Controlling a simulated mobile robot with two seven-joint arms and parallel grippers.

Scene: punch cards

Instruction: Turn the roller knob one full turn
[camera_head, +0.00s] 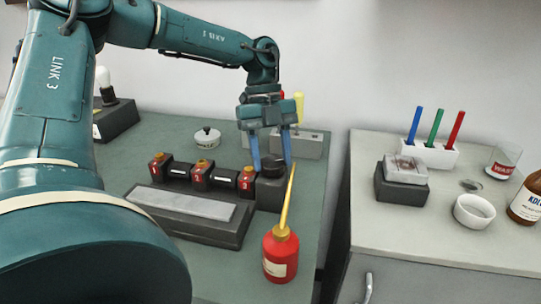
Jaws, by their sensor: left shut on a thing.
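The dark round knob (270,170) sits at the right end of a row of black blocks on the green table. My left gripper (271,162) reaches down from above with its blue fingers on either side of the knob and is shut on it. The dark rollers (225,177) lie between black blocks with red number labels, to the left of the knob. A dark block (268,196) stands under the knob. Any mark showing the knob's angle is too small to tell. My right gripper is not in view.
A red oil can (281,256) with a tall yellow spout stands just in front of the knob, its tip near my fingers. A sharpening stone (180,203) lies front left. A grey block (306,148) stands behind. A separate cabinet (400,228) stands right, across a gap.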

